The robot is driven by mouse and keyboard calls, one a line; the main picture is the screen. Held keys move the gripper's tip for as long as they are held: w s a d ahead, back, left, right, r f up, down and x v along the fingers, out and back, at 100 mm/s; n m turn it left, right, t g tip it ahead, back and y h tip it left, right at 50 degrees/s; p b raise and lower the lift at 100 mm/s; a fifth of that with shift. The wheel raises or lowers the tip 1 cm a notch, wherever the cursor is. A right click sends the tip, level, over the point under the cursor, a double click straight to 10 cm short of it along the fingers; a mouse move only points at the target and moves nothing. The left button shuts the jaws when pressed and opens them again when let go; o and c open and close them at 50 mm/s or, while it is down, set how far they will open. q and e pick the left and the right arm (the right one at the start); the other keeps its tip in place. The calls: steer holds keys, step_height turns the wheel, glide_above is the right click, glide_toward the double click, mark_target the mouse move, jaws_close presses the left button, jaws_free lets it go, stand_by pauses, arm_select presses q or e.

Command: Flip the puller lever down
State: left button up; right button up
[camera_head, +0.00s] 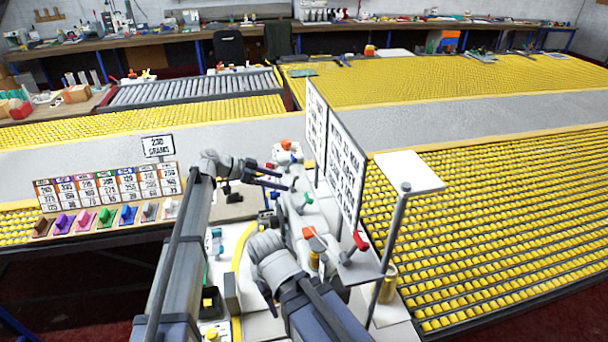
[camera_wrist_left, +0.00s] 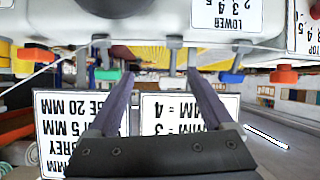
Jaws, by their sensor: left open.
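The sewing machine (camera_head: 288,155) stands mid-bench with several coloured-knob levers. A red-knobbed lever (camera_head: 358,241) stands near the sign board, and a green-knobbed one (camera_head: 308,198) sits further left. I cannot tell which is the puller lever. My left gripper (camera_head: 268,177) is open and empty, beside the machine head. In the left wrist view its fingers (camera_wrist_left: 160,76) are spread below the machine's underside.
A tall sign board (camera_head: 344,170) and a white plate on a post (camera_head: 409,172) stand right of the machine. A row of coloured samples (camera_head: 108,217) with cards (camera_head: 110,185) lies left. Yellow roller tables (camera_head: 490,220) fill the right and back.

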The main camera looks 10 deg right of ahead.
mark_target(297, 173)
arm_select(q)
steer(key=shift+w+d+r+m+h, duration=0.6)
steer(key=shift+w+d+r+m, duration=0.1)
steer(key=shift+w+d+r, duration=0.4)
steer(key=shift+d+f+b, duration=0.35)
steer(key=shift+d+f, duration=0.05)
steer(key=shift+d, duration=0.2)
steer(key=b+x, duration=0.2)
steer(key=x, duration=0.4)
steer(key=shift+a, duration=0.1)
steer(key=shift+d, duration=0.3)
steer(key=shift+s, duration=0.1)
